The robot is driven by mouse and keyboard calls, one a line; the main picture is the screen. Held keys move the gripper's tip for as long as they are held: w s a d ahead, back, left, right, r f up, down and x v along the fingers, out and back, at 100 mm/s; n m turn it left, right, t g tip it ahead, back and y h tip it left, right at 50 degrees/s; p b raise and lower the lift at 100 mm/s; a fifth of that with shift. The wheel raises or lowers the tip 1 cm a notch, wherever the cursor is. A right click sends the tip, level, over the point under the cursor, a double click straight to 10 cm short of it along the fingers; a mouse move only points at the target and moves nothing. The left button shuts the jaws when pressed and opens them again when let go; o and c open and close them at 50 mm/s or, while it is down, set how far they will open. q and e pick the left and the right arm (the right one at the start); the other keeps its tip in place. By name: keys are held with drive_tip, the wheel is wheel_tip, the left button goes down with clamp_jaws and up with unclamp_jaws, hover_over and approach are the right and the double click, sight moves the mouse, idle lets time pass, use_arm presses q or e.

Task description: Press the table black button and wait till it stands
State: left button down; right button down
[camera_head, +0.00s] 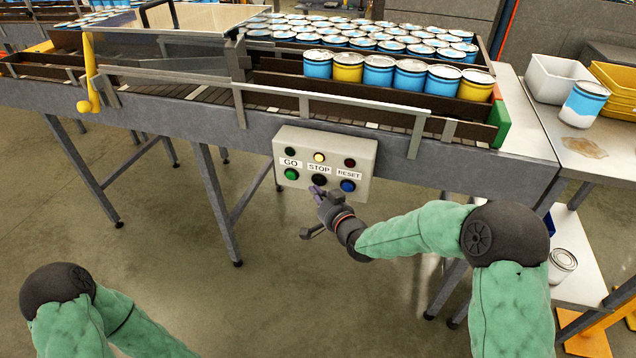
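The control box (326,163) is mounted on the front of the conveyor table. Its black button (319,180) sits under the STOP label, between a green button (291,174) and a blue button (348,186). My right gripper (317,191) is at the lower front of the box, its tip just below the black button and overlapping its lower edge in the picture. I cannot tell whether it touches the button or whether its fingers are open or shut. My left gripper is out of view; only my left arm shows at the lower left.
Above the buttons, the middle lamp (319,157) is lit yellow; the side lamps look dark. Many blue and yellow cans (379,72) stand on the conveyor (330,110). A side table (575,150) at right holds bins and a can (584,104). The floor below is open between table legs.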

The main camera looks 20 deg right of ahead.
drive_tip(key=shift+s+a, duration=0.7)
drive_tip(key=shift+s, duration=0.35)
drive_tip(key=shift+s+a, duration=0.7)
drive_tip(key=shift+s, duration=0.3)
drive_tip(key=s+a+f+g+p, duration=0.1)
drive_tip(key=s+f+g, duration=0.2)
drive_tip(key=f, duration=0.4)
drive_tip(key=s+a+f+n+g+p, duration=0.1)
drive_tip(key=s+f+g, duration=0.1)
drive_tip(key=s+f, duration=0.35)
drive_tip(key=s+a+f+g, duration=0.1)
drive_tip(key=s+f+g, duration=0.15)
drive_tip(key=f, duration=0.55)
drive_tip(key=s+a+f+n+g+p, duration=0.1)
drive_tip(key=s+f+g, duration=0.3)
drive_tip(key=s, duration=0.5)
drive_tip(key=s+a+f+g+p, duration=0.1)
drive_tip(key=s+a+f+g, duration=0.2)
drive_tip(key=s+f, duration=0.3)
drive_tip(key=s+g, duration=0.1)
drive_tip(key=s, duration=0.2)
drive_tip(key=shift+f+n+y, duration=0.25)
drive_tip(key=shift+n+y, duration=0.15)
